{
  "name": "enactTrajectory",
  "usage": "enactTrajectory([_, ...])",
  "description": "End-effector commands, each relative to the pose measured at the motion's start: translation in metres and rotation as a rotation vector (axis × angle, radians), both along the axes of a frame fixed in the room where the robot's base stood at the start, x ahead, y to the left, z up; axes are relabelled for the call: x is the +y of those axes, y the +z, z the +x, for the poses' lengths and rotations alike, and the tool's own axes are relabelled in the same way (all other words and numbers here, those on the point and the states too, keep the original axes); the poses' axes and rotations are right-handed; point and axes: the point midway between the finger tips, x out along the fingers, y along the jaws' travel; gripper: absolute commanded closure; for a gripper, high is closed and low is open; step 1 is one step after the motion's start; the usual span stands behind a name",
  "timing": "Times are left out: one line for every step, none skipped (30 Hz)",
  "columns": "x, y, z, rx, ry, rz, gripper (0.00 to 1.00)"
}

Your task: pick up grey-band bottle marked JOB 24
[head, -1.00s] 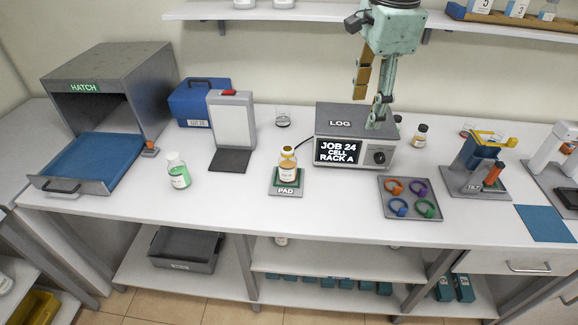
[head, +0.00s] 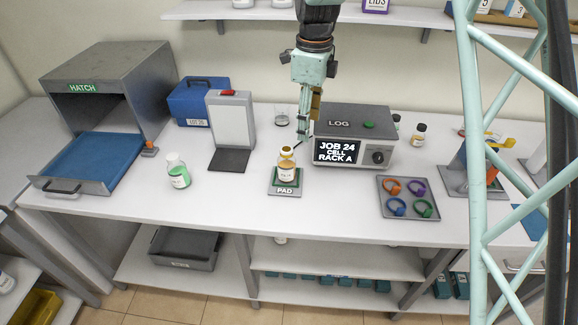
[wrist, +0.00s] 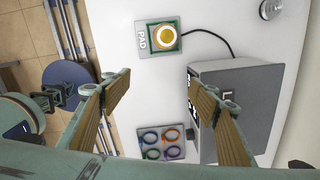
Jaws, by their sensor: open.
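A bottle of amber liquid (head: 287,168) with a pale label stands upright on the pad (head: 285,190); its print is too small to read, and I cannot make out a grey band. The wrist view shows the bottle (wrist: 165,37) from above on the pad (wrist: 142,40). My gripper (head: 307,138) is above and slightly right of the bottle, apart from it. In the wrist view its fingers (wrist: 155,92) are spread with nothing between them. A bottle of green liquid (head: 178,172) stands left of the pad.
The LOG device (head: 352,122), reading "JOB 24 CELL RACK A", stands right of the pad. A tray of coloured rings (head: 409,183) lies in front of it. An upright panel (head: 231,122) stands to the left.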

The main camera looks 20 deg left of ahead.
Motion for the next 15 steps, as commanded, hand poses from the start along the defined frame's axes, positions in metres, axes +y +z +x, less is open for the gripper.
enactTrajectory([0.010,-0.009,0.001,0.006,-0.018,-0.002,0.45])
enactTrajectory([0.015,-0.014,0.001,0.010,-0.031,-0.004,0.45])
enactTrajectory([0.023,-0.021,0.002,0.013,-0.049,-0.005,0.45])
enactTrajectory([0.028,-0.025,0.002,0.015,-0.062,-0.005,0.45])
enactTrajectory([0.033,-0.031,0.002,0.019,-0.075,-0.007,0.45])
enactTrajectory([0.040,-0.038,0.003,0.022,-0.094,-0.008,0.45])
enactTrajectory([0.045,-0.042,0.003,0.024,-0.107,-0.009,0.45])
enactTrajectory([0.050,-0.047,0.003,0.027,-0.119,-0.011,0.45])
enactTrajectory([0.056,-0.053,0.003,0.030,-0.135,-0.012,0.45])
enactTrajectory([0.061,-0.057,0.003,0.032,-0.145,-0.013,0.45])
enactTrajectory([0.064,-0.061,0.003,0.033,-0.157,-0.014,0.45])
enactTrajectory([0.069,-0.066,0.003,0.036,-0.169,-0.015,0.45])
enactTrajectory([0.072,-0.069,0.003,0.037,-0.178,-0.015,0.45])
enactTrajectory([0.075,-0.071,0.003,0.038,-0.185,-0.016,0.45])
enactTrajectory([0.078,-0.075,0.003,0.039,-0.193,-0.017,0.45])
